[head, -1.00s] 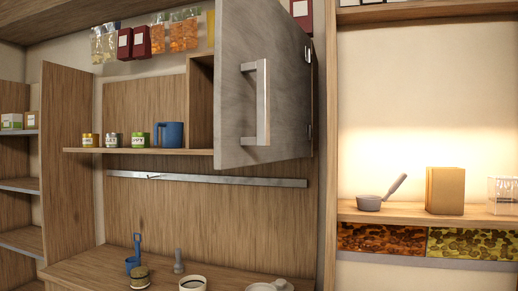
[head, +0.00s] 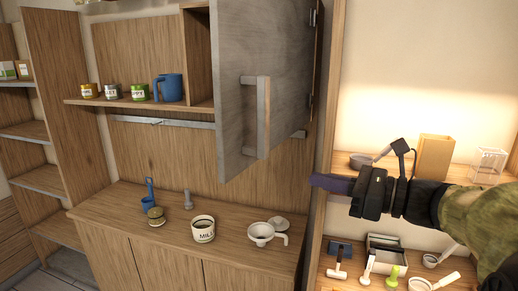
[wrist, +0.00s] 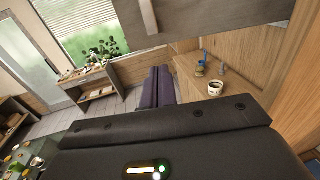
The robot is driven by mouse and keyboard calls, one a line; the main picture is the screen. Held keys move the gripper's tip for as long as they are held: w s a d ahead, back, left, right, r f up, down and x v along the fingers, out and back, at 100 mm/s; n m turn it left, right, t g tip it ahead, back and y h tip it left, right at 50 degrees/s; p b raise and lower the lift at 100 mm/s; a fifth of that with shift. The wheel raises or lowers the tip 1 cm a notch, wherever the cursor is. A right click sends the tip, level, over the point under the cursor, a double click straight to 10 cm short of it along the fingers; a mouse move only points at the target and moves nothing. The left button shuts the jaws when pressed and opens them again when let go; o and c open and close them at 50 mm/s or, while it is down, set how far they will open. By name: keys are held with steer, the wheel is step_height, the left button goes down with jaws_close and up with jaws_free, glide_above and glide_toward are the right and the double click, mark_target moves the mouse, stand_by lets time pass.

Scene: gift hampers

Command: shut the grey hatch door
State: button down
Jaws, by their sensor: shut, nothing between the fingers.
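The grey hatch door (head: 285,60) stands open, swung out from the wall cupboard (head: 197,60). Its hinges are on its right edge, and an upright bar handle (head: 263,118) is on its face. The door hides much of the cupboard's inside. My gripper (head: 318,181) is at the right, below and to the right of the door, pointing left and apart from the handle. Its purple fingers are together and empty. In the wrist view the fingers (wrist: 159,88) point ahead, and the door's lower part (wrist: 215,18) with the handle (wrist: 149,16) crosses the top.
A lit shelf unit with a brown box (head: 434,150) and utensils is at the right, behind my arm.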

mark_target(246, 162)
steer(key=shift+r, duration=0.15)
steer(key=p+x, duration=0.2)
steer(key=x, duration=0.2)
steer(key=p+x, duration=0.2)
steer(key=x, duration=0.2)
steer(key=p+x, duration=0.2)
steer(key=x, duration=0.3)
steer(key=shift+w+r, duration=0.1)
steer(key=shift+r, duration=0.2)
steer(key=shift+w+a+f, duration=0.15)
steer(key=shift+w+a, duration=0.1)
steer(key=shift+a, duration=0.15)
steer(key=shift+a, duration=0.15)
